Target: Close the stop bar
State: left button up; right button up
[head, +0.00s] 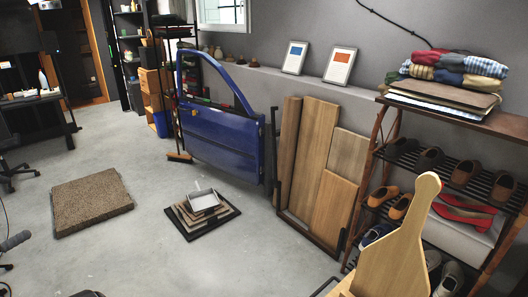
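A blue car door (222,138) with an open window frame stands upright near the back wall, left of centre. At its right edge is a dark upright bar (273,145), between the door and a rack of wooden boards (318,165). This rack has a dark frame with a low bar along its front. I cannot tell for sure which bar is the stop bar, or whether it is open or closed. Neither of my grippers can be made out in the head view.
A shoe shelf (440,190) with folded clothes on top stands at the right. A pale wooden paddle-shaped piece (395,245) rises in the right foreground. A brown mat (91,201) and stacked frames (202,213) lie on the floor. The concrete between them is clear.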

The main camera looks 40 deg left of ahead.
aim_at(273, 108)
jog(key=u, duration=1.2)
jog(key=i+j+u, duration=0.6)
jog(key=i, duration=0.2)
jog(key=i+j+u, duration=0.15)
jog(key=i+u, duration=0.15)
jog(key=i, duration=0.15)
jog(key=i+z, duration=0.3)
jog(key=i, duration=0.15)
jog(key=i+j+z, duration=0.1)
jog(key=i+z, duration=0.25)
jog(key=i, duration=0.15)
jog(key=i+j+z, duration=0.3)
jog(key=i, duration=0.15)
